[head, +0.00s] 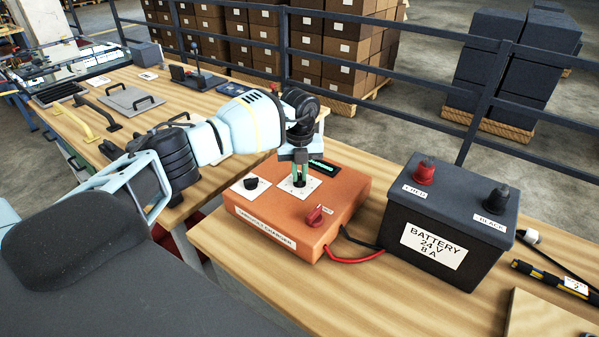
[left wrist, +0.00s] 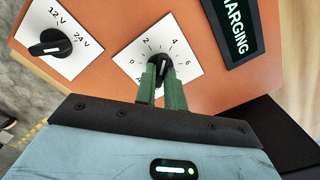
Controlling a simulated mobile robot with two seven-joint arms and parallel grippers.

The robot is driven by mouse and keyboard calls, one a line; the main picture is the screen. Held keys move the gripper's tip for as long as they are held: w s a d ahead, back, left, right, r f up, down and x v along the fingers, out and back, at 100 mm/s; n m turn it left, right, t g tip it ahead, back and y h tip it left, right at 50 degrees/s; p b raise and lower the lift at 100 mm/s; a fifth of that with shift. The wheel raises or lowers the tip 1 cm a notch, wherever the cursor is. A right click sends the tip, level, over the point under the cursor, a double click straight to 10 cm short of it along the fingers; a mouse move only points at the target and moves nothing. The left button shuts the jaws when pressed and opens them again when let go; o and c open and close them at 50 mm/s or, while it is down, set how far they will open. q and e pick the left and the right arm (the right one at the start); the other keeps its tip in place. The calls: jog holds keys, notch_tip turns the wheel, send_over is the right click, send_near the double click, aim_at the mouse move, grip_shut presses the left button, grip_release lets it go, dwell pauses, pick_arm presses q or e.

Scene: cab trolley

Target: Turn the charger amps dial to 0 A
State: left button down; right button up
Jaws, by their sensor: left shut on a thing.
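The orange battery charger (head: 275,222) stands on the wooden bench. Its amps dial is a black knob (left wrist: 159,68) on a white plate (left wrist: 128,58) marked 0, 2, 4 and 6; it also shows in the head view as a white plate (head: 288,188). The knob's white mark points up and slightly right, roughly toward 4. My left gripper (left wrist: 161,84) reaches down over the plate, its green fingers shut on the knob; it also shows in the head view (head: 299,176). The fingers hide part of the knob and the plate's lower part. My right gripper is out of view.
A 12 V/24 V dial (left wrist: 50,43) sits beside the amps dial, and a display (left wrist: 236,30) reading CHARGING on the other side. A red knob (head: 315,216) is on the charger's front. A dark battery (head: 450,232) stands to the right, with red and black cables between.

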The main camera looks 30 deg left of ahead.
aim_at(300, 176)
pick_arm(q)
jog(key=n, duration=0.4)
jog(key=shift+n, duration=0.4)
jog(key=n, duration=1.3)
jog(key=shift+n, duration=0.4)
jog(key=c, duration=1.5)
grip_release()
jog(key=shift+r, duration=3.9)
